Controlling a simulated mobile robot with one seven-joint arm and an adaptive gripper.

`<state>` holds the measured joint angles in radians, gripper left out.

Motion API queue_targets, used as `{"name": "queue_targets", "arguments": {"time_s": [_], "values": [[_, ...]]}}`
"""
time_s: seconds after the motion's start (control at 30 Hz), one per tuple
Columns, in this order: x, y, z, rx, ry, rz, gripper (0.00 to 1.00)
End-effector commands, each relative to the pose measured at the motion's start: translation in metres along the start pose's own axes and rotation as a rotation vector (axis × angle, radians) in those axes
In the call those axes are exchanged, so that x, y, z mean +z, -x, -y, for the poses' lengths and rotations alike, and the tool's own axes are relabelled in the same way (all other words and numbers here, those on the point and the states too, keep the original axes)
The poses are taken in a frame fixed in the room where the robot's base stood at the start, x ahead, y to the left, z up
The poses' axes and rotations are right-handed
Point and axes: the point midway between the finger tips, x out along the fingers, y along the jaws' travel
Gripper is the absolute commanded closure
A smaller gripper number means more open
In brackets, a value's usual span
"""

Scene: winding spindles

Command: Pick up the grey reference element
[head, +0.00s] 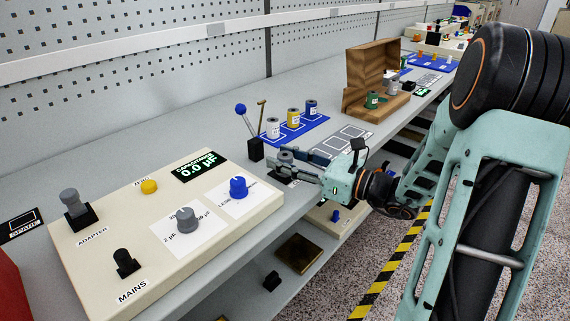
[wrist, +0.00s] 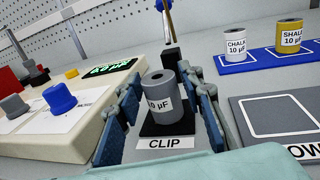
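The grey reference element (wrist: 161,92) is an upright grey cylinder with a hole in its top and a white "µF" label, its first characters partly out of sight. It stands on a black pad (wrist: 160,128) marked CLIP. In the head view the grey element (head: 286,155) is small and partly covered by my fingers. My gripper (wrist: 160,104) is open, with one blue-padded finger on each side of the element. Gaps seem to show between the pads and the cylinder. In the head view my gripper (head: 298,165) reaches in low over the bench from the right.
A lever with a blue knob (head: 240,109) and black base stands just behind the clip. The beige meter box (head: 110,262) reads 0.0 µF at left. White, yellow and blue spools stand on a blue mat (head: 311,130). A wooden box (head: 363,73) is farther back.

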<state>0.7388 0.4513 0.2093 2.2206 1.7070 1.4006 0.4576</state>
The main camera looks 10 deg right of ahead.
Motion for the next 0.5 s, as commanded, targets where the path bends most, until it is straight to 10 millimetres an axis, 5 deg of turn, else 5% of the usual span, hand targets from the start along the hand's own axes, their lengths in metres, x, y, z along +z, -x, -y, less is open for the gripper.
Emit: {"name": "queue_targets", "arguments": {"time_s": [0.3, 0.5], "values": [[0.0, 0.0003, 0.0001, 0.0, 0.0, 0.0, 1.0], [0.0004, 0.0003, 0.0001, 0.0, 0.0, 0.0, 1.0]]}}
